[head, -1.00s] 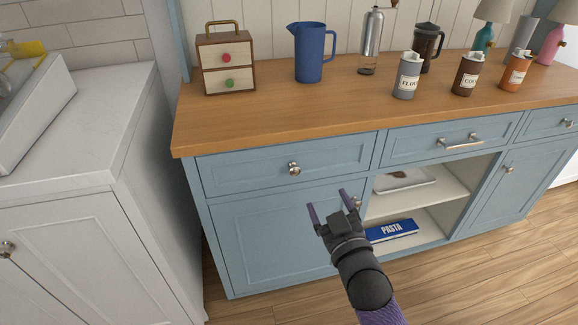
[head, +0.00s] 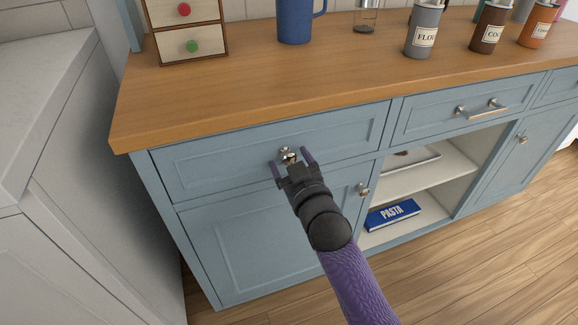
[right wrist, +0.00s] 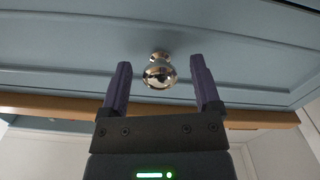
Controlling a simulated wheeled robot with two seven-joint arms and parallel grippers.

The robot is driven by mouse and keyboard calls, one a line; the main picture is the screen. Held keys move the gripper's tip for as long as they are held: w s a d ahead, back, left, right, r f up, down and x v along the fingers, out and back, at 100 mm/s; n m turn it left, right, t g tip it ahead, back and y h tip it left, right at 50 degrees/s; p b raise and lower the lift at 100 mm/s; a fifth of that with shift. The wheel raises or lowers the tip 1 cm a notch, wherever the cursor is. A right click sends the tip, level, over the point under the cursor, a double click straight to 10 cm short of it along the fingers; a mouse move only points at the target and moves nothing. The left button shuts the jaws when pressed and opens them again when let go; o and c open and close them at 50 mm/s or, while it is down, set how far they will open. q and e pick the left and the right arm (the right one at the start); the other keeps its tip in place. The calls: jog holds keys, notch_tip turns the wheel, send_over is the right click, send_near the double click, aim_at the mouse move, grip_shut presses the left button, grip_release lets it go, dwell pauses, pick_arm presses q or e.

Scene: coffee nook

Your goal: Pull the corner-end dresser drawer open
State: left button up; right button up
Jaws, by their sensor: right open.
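The corner-end dresser drawer (head: 222,163) is the blue front at the left end of the dresser, under the wooden top. It looks shut. Its round metal knob (head: 285,153) sits in the middle of the front. My right gripper (head: 293,158) is open at the knob, with one purple finger on each side. In the right wrist view the knob (right wrist: 159,72) shows between the two spread fingers (right wrist: 161,82), with a gap on both sides. My left gripper is not in view.
A cupboard door with a knob (head: 363,190) is below the drawer. To its right are open shelves with a pasta box (head: 392,214) and a tray (head: 414,158). A white counter (head: 45,95) stands close at the left. Canisters, a blue jug (head: 295,20) and a small drawer box (head: 187,40) stand on top.

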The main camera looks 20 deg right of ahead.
jog(key=shift+w, duration=0.15)
grip_shut()
dwell(1.1)
dwell(0.3)
